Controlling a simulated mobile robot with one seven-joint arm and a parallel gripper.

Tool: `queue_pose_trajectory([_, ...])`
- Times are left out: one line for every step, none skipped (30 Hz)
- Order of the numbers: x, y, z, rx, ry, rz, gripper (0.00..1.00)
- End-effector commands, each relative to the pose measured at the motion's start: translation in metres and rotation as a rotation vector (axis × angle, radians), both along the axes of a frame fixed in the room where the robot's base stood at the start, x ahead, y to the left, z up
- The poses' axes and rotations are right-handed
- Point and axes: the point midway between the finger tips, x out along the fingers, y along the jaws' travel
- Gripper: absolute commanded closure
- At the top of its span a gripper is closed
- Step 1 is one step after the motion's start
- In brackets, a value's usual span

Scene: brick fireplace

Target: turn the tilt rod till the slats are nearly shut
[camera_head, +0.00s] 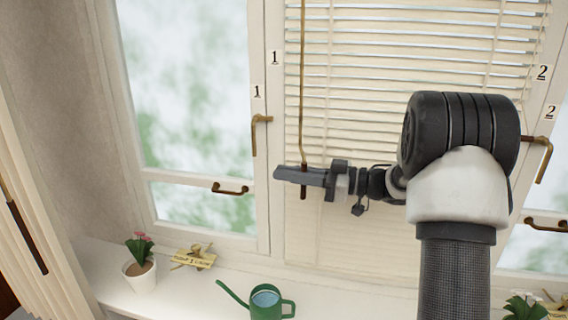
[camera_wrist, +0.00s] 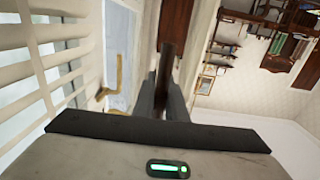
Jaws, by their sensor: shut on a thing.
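The tilt rod (camera_head: 302,80) is a thin brass rod hanging down in front of the blind at its left side, ending in a brown grip below my gripper. My gripper (camera_head: 291,173) reaches in from the right and is shut on the rod near its lower end. In the wrist view, a dark brown length of the rod (camera_wrist: 174,40) stands between my two fingers (camera_wrist: 162,98). The pale slats (camera_head: 410,70) of the blind lie about level, with bright gaps between several of them. The slats also show at the left of the wrist view (camera_wrist: 30,72).
Brass window handles (camera_head: 256,133) flank the blind, the left one close to the rod. The space in front of the left window is clear.

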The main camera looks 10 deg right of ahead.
Motion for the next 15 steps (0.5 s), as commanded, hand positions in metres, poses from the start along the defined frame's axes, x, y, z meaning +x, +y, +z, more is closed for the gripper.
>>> queue_pose_trajectory([0.0003, -0.0027, 0.0024, 0.001, 0.001, 0.037, 1.0])
queue_pose_trajectory([-0.0003, -0.0033, 0.0021, 0.0, 0.0, 0.059, 1.0])
queue_pose_trajectory([-0.001, -0.004, 0.0022, 0.001, -0.001, 0.087, 1.0])
queue_pose_trajectory([-0.0013, -0.0046, 0.0019, 0.0, 0.0, 0.106, 1.0])
queue_pose_trajectory([-0.0019, -0.005, 0.0018, 0.002, 0.001, 0.125, 1.0])
queue_pose_trajectory([-0.0022, -0.0055, 0.0017, 0.0, 0.0, 0.149, 1.0])
queue_pose_trajectory([-0.0025, -0.0059, 0.0017, 0.002, -0.001, 0.165, 1.0])
queue_pose_trajectory([-0.0028, -0.0062, 0.0016, 0.001, -0.001, 0.18, 1.0])
queue_pose_trajectory([-0.0032, -0.0067, 0.0015, 0.001, -0.002, 0.198, 1.0])
queue_pose_trajectory([-0.0033, -0.007, 0.0014, 0.002, -0.002, 0.21, 1.0])
queue_pose_trajectory([-0.0034, -0.0074, 0.0015, 0.001, -0.002, 0.221, 1.0])
queue_pose_trajectory([-0.0037, -0.0077, 0.0012, 0.001, -0.001, 0.235, 1.0])
queue_pose_trajectory([-0.0039, -0.0079, 0.001, 0.001, 0.0, 0.244, 1.0])
queue_pose_trajectory([-0.0038, -0.0082, 0.0011, 0.001, -0.001, 0.251, 1.0])
queue_pose_trajectory([-0.0039, -0.0083, 0.0011, 0.001, -0.002, 0.259, 1.0])
